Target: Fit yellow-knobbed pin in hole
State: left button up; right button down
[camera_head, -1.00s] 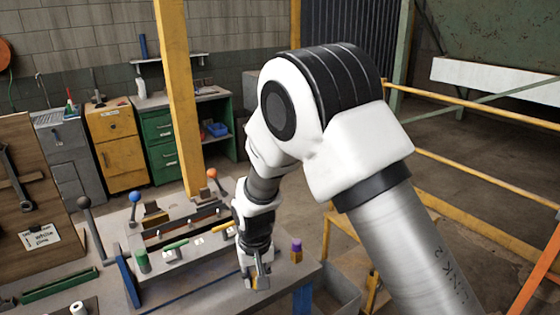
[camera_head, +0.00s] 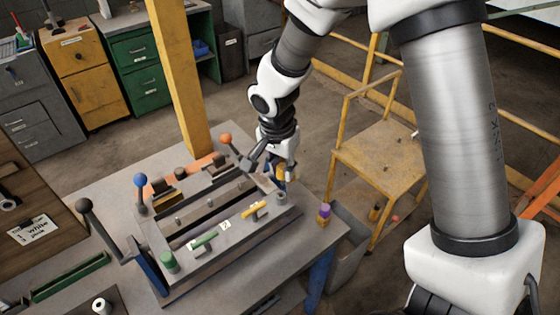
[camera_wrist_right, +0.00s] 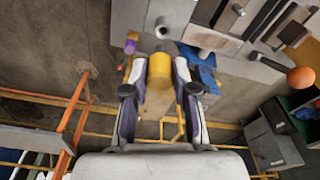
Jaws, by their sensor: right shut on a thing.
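My right gripper (camera_head: 283,176) is shut on the yellow-knobbed pin (camera_head: 281,171), at the right end of the metal fixture (camera_head: 225,238). A round grey collar (camera_head: 282,198) on the fixture lies just in front of the gripper. It also shows beyond the knob in the right wrist view (camera_wrist_right: 163,27), apart from it in the picture. My left gripper is not in view.
A purple-topped piece (camera_head: 324,212) stands near the table's right edge. Levers with orange (camera_head: 225,138), blue (camera_head: 141,180) and black (camera_head: 83,205) balls rise around the fixture. A green knob (camera_head: 168,261) is at its front left. A yellow stand (camera_head: 380,155) is beyond the table.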

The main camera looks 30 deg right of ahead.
jog(key=f+b, duration=0.1)
jog(key=f, duration=0.1)
jog(key=w+f+b, duration=0.1)
jog(key=shift+d+f, duration=0.15)
jog(key=shift+f, duration=0.2)
jog(key=shift+r+p, duration=0.35)
jog(key=shift+r, duration=0.05)
jog(key=shift+s+r, duration=0.15)
jog(key=shift+s, duration=0.15)
jog(key=shift+w+f+b, duration=0.25)
jog(key=shift+f+b, duration=0.05)
jog(key=shift+f, duration=0.15)
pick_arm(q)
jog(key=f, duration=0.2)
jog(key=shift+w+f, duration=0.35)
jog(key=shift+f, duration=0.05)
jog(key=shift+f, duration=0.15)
pick_arm(e)
jog(key=shift+s+f, duration=0.15)
pick_arm(q)
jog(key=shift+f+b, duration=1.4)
jog(key=shift+b, duration=0.2)
pick_arm(e)
jog(key=shift+f, duration=1.45)
